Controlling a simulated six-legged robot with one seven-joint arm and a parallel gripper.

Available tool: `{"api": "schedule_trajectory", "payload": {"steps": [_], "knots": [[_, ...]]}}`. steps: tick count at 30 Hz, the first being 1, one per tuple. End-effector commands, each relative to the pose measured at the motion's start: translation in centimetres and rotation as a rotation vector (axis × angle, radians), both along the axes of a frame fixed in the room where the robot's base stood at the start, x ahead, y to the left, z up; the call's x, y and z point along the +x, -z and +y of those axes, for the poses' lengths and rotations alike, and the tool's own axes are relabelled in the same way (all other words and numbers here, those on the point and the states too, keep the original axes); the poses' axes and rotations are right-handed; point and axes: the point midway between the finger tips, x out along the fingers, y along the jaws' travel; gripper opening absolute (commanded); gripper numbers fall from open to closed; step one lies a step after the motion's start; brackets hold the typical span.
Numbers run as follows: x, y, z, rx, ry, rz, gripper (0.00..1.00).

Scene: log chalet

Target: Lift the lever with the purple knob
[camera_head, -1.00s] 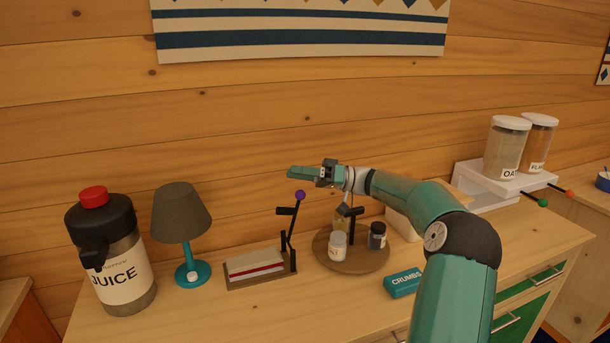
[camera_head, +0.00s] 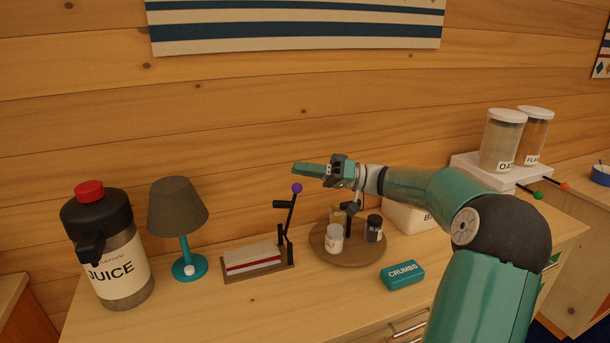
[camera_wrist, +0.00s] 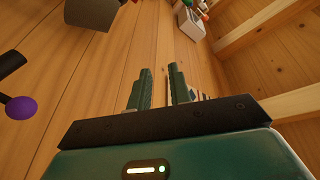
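The lever (camera_head: 290,218) is a thin dark upright bar at the right end of a low brown base (camera_head: 258,271). It leans slightly right, with a purple knob (camera_head: 296,188) on top and a dark side peg near it. My gripper (camera_head: 296,168) is level, pointing left, and shows just above the knob in the head view. In the wrist view my gripper (camera_wrist: 160,88) has two teal fingers apart with nothing between them. The purple knob (camera_wrist: 20,108) is at the left edge there, outside the fingers and not touching them.
A lamp (camera_head: 178,208) and juice dispenser (camera_head: 115,260) stand left. A round wooden tray (camera_head: 350,256) with small jars is right of the lever, and a teal CRUMBS box (camera_head: 402,275) lies in front. Cereal containers (camera_head: 502,140) stand far right. The plank wall is behind.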

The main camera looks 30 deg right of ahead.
Motion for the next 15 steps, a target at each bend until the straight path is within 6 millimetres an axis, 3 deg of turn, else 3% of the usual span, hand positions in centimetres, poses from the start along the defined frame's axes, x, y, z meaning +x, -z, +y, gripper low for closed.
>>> {"api": "schedule_trajectory", "payload": {"steps": [1, 3, 9, 12, 15], "knots": [[0.1, 1.4, -1.8, 0.047, 0.049, 0.071, 0.10], [0.3, 3.8, -4.8, 0.147, 0.137, 0.215, 0.00], [-0.7, 11.7, -13.5, 0.514, 0.384, 0.614, 0.00], [-1.3, 14.0, -15.7, 0.632, 0.444, 0.713, 0.00], [-1.2, 14.7, -16.2, 0.669, 0.460, 0.745, 0.00]]}}
